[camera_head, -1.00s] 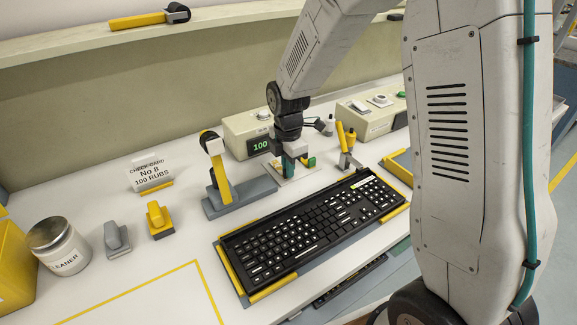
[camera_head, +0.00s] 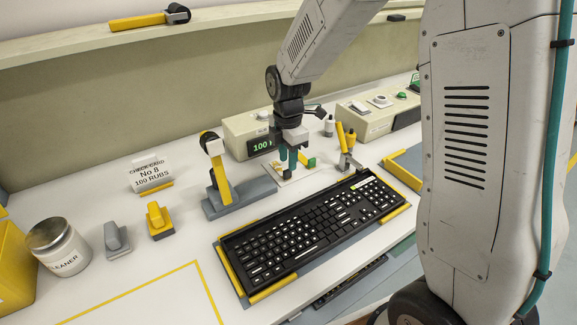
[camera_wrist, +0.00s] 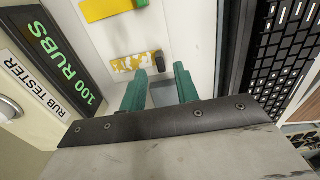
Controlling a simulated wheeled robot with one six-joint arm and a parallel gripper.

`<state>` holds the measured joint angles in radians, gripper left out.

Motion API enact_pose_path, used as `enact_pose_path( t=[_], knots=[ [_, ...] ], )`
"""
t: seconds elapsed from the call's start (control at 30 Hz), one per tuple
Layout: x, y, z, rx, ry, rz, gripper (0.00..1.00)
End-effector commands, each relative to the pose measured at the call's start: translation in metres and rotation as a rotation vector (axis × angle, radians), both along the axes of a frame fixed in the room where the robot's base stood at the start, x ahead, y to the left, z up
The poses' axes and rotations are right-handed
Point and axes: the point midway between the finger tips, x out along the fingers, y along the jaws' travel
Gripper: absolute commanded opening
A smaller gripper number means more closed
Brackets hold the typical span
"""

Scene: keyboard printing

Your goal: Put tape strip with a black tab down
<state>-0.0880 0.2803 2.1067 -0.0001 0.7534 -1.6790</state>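The tape strip (camera_wrist: 132,62), mottled yellow and white, lies on the pale plate in the wrist view. Its black tab (camera_wrist: 160,62) is at its right end, in line with the gap between my fingertips. My gripper (camera_wrist: 160,80) has two teal fingers standing apart, with nothing clearly clamped between them. In the head view my gripper (camera_head: 288,165) points down over the pale plate (camera_head: 282,180), just behind the keyboard (camera_head: 310,225).
The rub tester (camera_head: 240,125), reading 100, is behind to the left. A yellow upright tool on a grey base (camera_head: 238,200) is left; a small stand (camera_head: 348,160) is right.

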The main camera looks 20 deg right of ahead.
Motion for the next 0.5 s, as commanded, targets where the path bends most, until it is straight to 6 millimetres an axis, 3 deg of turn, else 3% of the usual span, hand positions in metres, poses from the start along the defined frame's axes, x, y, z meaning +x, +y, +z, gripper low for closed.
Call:
enact_pose_path(
  t=[0.2,0.5],
  knots=[
    [0.0,0.0,0.05,0.001,-0.004,0.0,0.31],
    [0.0,0.0,0.083,0.0,0.0,0.0,0.31]
  ],
)
